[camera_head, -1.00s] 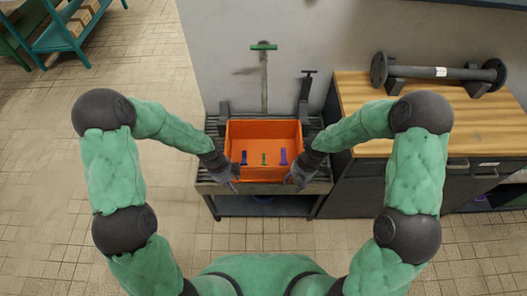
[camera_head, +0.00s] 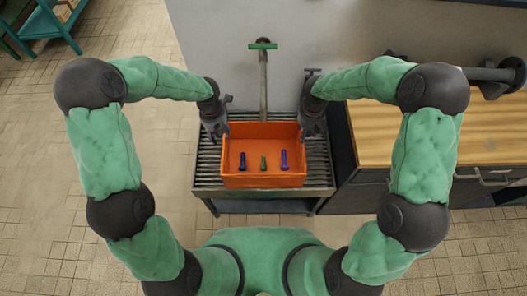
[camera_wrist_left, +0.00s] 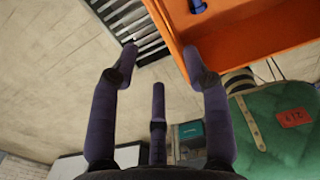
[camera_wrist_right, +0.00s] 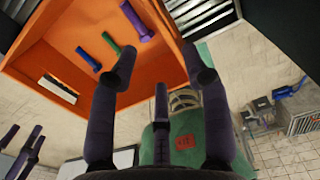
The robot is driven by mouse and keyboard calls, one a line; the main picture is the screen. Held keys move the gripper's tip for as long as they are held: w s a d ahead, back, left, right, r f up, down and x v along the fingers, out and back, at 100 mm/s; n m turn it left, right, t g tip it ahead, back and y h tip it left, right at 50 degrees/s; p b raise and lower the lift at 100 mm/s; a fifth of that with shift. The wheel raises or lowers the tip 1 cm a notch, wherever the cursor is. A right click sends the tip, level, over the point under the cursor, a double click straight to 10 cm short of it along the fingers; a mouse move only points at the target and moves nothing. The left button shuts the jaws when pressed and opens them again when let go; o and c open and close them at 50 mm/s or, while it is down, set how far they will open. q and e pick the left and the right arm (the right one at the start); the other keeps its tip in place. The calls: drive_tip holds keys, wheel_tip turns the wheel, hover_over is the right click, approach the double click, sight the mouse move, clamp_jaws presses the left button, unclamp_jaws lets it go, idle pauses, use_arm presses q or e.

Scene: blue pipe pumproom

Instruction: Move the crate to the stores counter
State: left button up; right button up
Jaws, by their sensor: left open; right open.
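The orange crate (camera_head: 263,180) sits upright on a slatted grey stand (camera_head: 207,178). A blue, a green and a purple bolt-like piece lie inside it. My left gripper (camera_head: 217,132) is open beside the crate's left end. In the left wrist view the crate (camera_wrist_left: 225,40) is close to one of its fingers. My right gripper (camera_head: 312,130) is open at the crate's right end. In the right wrist view one finger overlaps the crate wall (camera_wrist_right: 165,60); I cannot tell whether either gripper touches it. I cannot tell which surface is the stores counter.
A wood-topped counter (camera_head: 385,140) with dark drawers stands close on the right, bearing a flanged dark pipe (camera_head: 490,75). A green-handled post (camera_head: 263,80) rises behind the crate against the grey wall. A teal rack (camera_head: 50,25) is far left. The tiled floor at left is clear.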

sight(223, 148)
use_arm(q)
drive_tip(key=shift+s, duration=0.1)
use_arm(e)
drive_tip(key=shift+s, duration=0.1)
use_arm(q)
drive_tip(key=shift+f, duration=0.1)
use_arm(e)
drive_tip(key=shift+f, duration=0.1)
use_arm(q)
wheel_tip(223, 148, down, 11)
drive_tip(key=shift+r, duration=0.15)
use_arm(e)
wheel_tip(223, 148, down, 11)
drive_tip(key=shift+r, duration=0.15)
use_arm(q)
clamp_jaws()
use_arm(e)
clamp_jaws()
use_arm(q)
drive_tip(key=shift+r, duration=0.1)
use_arm(e)
drive_tip(key=shift+r, duration=0.1)
